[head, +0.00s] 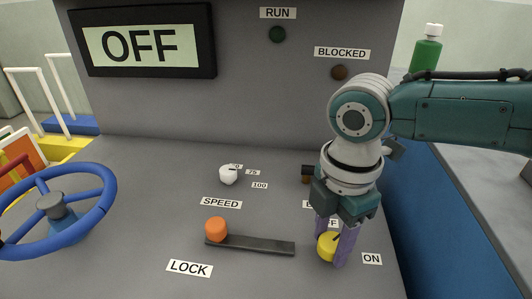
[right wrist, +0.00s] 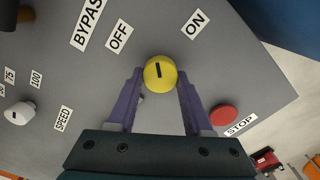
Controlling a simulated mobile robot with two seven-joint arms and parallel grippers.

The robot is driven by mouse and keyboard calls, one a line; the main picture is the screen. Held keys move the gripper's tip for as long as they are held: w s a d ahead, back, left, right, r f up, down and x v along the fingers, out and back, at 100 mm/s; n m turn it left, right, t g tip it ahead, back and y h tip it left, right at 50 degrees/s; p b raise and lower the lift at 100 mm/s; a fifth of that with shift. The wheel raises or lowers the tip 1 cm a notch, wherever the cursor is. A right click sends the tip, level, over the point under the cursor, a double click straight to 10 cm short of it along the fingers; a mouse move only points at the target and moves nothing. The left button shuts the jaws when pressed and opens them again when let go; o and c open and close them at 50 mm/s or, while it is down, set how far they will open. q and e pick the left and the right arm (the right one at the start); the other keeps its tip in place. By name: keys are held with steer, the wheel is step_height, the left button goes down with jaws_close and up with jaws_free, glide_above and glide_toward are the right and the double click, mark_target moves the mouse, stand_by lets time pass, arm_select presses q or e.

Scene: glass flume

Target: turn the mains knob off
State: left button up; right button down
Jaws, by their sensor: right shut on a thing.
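The yellow mains knob (head: 327,246) sits on the sloped grey panel, with the ON label (head: 371,259) to its right and an OFF label partly hidden behind my gripper. My right gripper (head: 336,255) is shut on the knob, one purple finger on each side. In the right wrist view the knob (right wrist: 160,73) lies between the fingertips. Its black mark points between the OFF label (right wrist: 119,37) and the ON label (right wrist: 195,24). The display (head: 140,45) reads OFF. My left gripper is not in view.
A white speed knob (head: 229,175), an orange lock knob (head: 215,229) on a dark bar (head: 258,245) and a blue handwheel (head: 100,205) lie to the left. A red stop button (right wrist: 223,115) is near the yellow knob. RUN and BLOCKED lamps look dark.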

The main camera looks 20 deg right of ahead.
mark_target(332, 244)
steer(key=n, duration=0.4)
steer(key=shift+s+n, duration=0.1)
steer(key=shift+n, duration=2.1)
steer(key=shift+c, duration=1.5)
jaws_free()
step_height(332, 244, up, 9)
steer(key=shift+r+p, duration=0.1)
steer(key=shift+p, duration=0.8)
steer(key=shift+r, duration=0.4)
steer(key=shift+s, duration=0.1)
